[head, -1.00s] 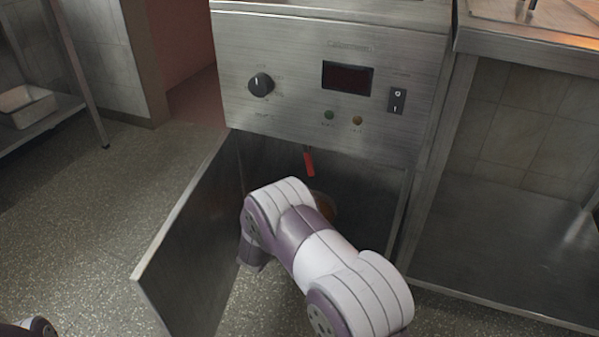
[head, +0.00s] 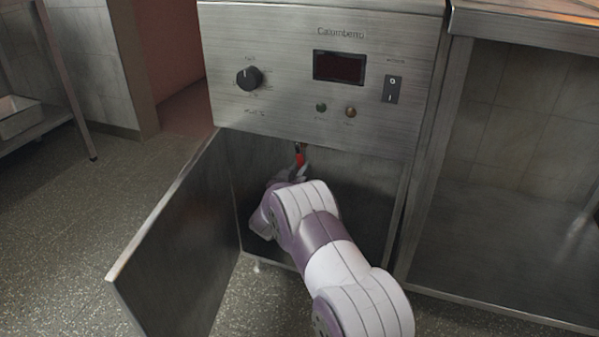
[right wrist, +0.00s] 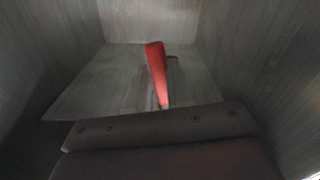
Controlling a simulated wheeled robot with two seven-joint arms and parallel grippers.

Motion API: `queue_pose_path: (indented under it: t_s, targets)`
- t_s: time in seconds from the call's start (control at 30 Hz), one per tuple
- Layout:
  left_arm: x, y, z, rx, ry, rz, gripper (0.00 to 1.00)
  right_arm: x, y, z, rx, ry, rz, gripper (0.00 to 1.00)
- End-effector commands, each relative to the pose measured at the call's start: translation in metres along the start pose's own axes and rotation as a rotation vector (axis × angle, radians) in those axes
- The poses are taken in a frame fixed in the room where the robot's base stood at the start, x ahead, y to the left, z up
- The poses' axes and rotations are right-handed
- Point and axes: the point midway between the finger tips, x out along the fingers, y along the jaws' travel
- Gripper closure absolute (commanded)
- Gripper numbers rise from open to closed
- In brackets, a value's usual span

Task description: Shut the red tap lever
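The red tap lever (head: 300,159) hangs inside the open cabinet, just under the grill's front panel. Its lower part is hidden by my right gripper (head: 292,174) in the head view. In the right wrist view the lever (right wrist: 156,72) stands as a slightly tilted red bar just beyond the dark gripper body. A blurred grey shape lies beside its lower end. My right gripper is right below or at the lever; contact and finger spacing are too unclear to tell. My left gripper is out of view.
The cabinet door (head: 180,235) stands open on the left of my arm. The front panel (head: 285,105) with a knob (head: 249,77), display and switch (head: 392,89) is above. Cabinet walls enclose the gripper. A steel bench (head: 520,32) stands at right.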

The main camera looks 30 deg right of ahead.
Motion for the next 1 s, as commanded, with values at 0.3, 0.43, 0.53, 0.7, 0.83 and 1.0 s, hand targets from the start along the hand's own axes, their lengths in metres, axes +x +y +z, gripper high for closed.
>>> queue_pose_path:
  t_s: [0.3, 0.43, 0.53, 0.7, 0.83, 1.0]
  targets:
    - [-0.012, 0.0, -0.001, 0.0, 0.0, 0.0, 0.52, 0.0, 0.003, -0.003, -0.035, -0.002, -0.001, 1.0]
    - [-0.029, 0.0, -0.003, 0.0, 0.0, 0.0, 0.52, 0.0, 0.008, -0.006, -0.094, -0.003, 0.0, 1.0]
    - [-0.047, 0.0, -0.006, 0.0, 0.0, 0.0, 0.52, -0.001, 0.013, -0.008, -0.164, -0.004, -0.002, 1.0]
    - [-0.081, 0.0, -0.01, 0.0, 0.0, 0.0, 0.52, -0.001, 0.024, -0.011, -0.314, -0.006, -0.002, 1.0]
    - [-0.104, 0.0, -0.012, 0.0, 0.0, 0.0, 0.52, -0.001, 0.032, -0.014, -0.436, -0.005, -0.002, 1.0]
    - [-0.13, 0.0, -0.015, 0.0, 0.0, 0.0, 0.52, -0.001, 0.042, -0.018, -0.598, -0.005, -0.002, 1.0]
